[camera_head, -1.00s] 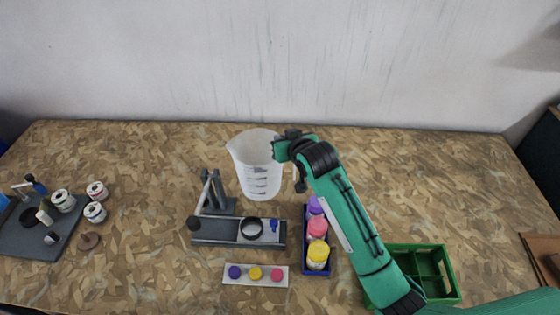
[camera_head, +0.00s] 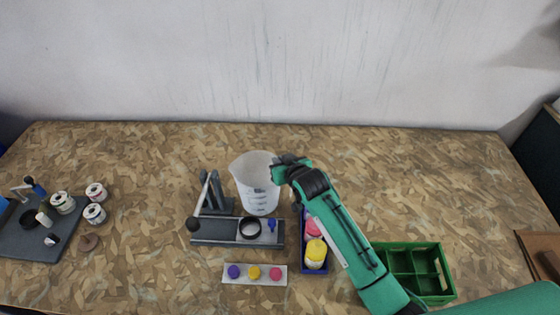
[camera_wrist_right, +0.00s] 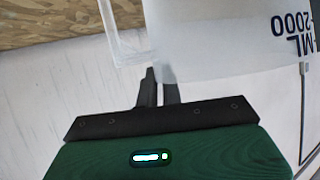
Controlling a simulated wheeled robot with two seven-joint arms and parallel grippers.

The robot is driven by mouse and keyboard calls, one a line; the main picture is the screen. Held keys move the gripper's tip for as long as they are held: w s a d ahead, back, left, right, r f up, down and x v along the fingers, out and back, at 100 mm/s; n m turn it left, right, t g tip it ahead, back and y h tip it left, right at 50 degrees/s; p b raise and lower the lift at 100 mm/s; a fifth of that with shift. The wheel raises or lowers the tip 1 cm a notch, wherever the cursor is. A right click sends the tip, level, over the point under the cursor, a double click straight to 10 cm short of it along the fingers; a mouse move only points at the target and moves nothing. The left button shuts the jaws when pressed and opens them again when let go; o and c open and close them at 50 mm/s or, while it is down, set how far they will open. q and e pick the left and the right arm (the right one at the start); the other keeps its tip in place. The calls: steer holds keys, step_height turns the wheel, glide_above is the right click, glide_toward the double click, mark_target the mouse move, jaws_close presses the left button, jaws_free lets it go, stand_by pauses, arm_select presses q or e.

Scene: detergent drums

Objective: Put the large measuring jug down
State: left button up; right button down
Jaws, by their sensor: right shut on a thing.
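The large measuring jug (camera_head: 256,190) is translucent white with dark scale marks, and it looks upright in the head view. It is just behind the grey stand. Whether its base touches the table is hard to tell. My right gripper (camera_head: 281,168) is at the jug's right side, shut on it. In the right wrist view the jug (camera_wrist_right: 230,40) fills the top, with "2000 ML" print upside down, and the gripper fingers (camera_wrist_right: 160,88) meet at its handle side. My left gripper is not in view.
A grey stand (camera_head: 209,231) with a black ring is in front of the jug. A blue tray (camera_head: 314,268) of colored-lid drums, a card with colored dots (camera_head: 238,281) and a green crate (camera_head: 440,298) are nearby. Several small tubs stand left. The table behind is clear.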

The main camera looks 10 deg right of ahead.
steer(key=c, duration=1.6)
jaws_free()
steer(key=shift+o, duration=0.2)
steer(key=b+v, duration=0.1)
steer(key=v, duration=1.1)
steer(key=shift+b, duration=0.35)
steer(key=shift+r, duration=0.1)
